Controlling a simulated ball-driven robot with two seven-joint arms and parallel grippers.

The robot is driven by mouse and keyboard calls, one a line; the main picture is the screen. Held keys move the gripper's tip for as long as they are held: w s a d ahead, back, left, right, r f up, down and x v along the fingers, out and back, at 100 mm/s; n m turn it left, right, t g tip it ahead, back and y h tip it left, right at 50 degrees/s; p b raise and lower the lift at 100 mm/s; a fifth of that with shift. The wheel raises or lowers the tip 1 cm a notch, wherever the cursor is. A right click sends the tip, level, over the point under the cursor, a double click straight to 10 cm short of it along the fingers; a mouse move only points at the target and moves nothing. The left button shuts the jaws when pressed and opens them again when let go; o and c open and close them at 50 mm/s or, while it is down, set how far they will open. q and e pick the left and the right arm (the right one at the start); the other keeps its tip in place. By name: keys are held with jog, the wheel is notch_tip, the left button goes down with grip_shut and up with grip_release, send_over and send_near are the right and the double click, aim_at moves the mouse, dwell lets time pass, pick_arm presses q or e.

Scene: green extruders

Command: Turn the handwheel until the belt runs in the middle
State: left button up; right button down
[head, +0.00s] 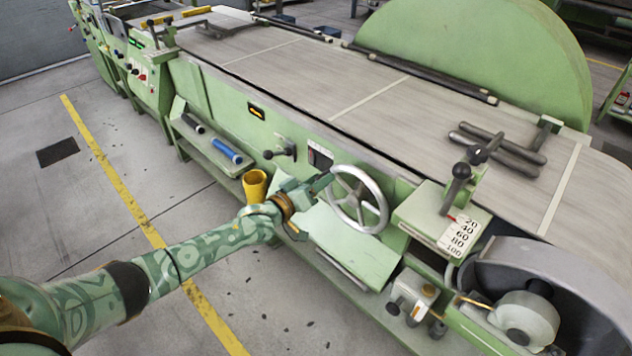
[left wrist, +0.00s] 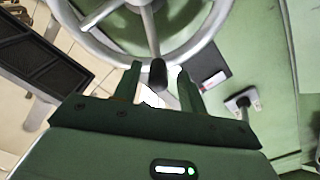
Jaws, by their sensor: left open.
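The handwheel (head: 374,222), a pale metal ring with spokes, stands on the near green side of the machine. It fills the top of the left wrist view (left wrist: 205,40). Its dark handle knob (left wrist: 157,74) lies between the fingertips of my left gripper (left wrist: 159,80), which is open; contact cannot be told. In the head view my left gripper (head: 318,187) is at the wheel's left rim. The wide grey belt (head: 310,75) runs along the machine top with pale cross lines. A dark strip shows along its near edge. My right gripper is not in view.
A green scale block marked 20 to 100 (head: 460,236) and a black-knobbed lever (head: 460,180) stand right of the wheel. A yellow cup (head: 255,185) and blue cylinder (head: 227,151) are left. A green ledge (head: 350,250) lies below the wheel. Open floor is at left.

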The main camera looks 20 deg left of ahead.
pick_arm(q)
jog(key=p+v, duration=0.5)
jog(key=v, duration=1.1)
jog(key=shift+s, duration=0.2)
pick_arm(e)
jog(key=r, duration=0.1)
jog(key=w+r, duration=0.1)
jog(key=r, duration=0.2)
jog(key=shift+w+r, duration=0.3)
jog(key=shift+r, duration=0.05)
